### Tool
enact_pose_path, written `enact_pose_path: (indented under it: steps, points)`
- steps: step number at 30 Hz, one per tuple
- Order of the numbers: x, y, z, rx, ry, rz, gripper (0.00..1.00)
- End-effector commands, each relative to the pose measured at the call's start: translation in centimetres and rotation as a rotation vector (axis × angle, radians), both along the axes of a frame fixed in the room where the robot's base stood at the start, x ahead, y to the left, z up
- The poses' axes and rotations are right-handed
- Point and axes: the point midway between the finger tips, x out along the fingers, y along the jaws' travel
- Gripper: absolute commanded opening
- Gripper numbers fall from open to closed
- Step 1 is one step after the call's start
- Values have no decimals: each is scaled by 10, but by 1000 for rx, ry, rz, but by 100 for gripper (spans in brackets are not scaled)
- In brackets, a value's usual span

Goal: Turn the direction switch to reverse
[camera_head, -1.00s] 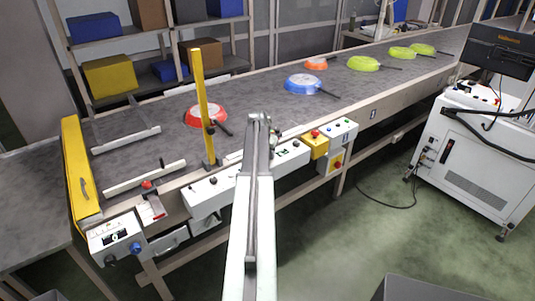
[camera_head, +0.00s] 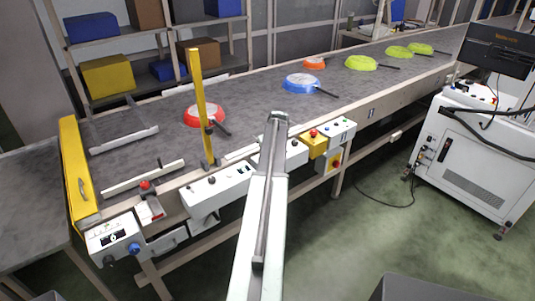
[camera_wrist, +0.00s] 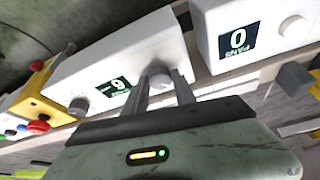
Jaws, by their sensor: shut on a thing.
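My gripper (camera_wrist: 162,92) is shut on a round grey knob (camera_wrist: 159,76) on the front of a white control box (camera_wrist: 125,62) in the wrist view. The knob sits between the two fingers, beside a small dark display with a green-white digit. A second knob (camera_wrist: 78,106) is on the same box, past the display. In the head view the same box (camera_head: 297,158) is on the conveyor's front rail, partly covered by my arm, and the held knob is hidden. I cannot read a direction marking on either knob.
Another white box (camera_wrist: 248,25) shows a 0. A yellow box with a red button (camera_head: 313,142) is close by on the rail. A yellow post (camera_head: 201,105) stands on the conveyor's near edge. Pans, including a red one (camera_head: 202,114) and a blue one (camera_head: 300,83), lie on the belt.

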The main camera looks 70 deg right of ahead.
Motion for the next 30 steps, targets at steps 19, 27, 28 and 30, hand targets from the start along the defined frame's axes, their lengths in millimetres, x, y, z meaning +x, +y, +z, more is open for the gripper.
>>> enact_pose_path:
  steps: [19, 27, 28, 30]
  points:
    - [-6, 0, -1, 5, 10, 93, 0]
    - [-5, 0, -1, 4, 8, 92, 54]
    - [-4, 0, -1, 4, 6, 92, 54]
    - [-4, 0, -1, 3, 6, 93, 54]
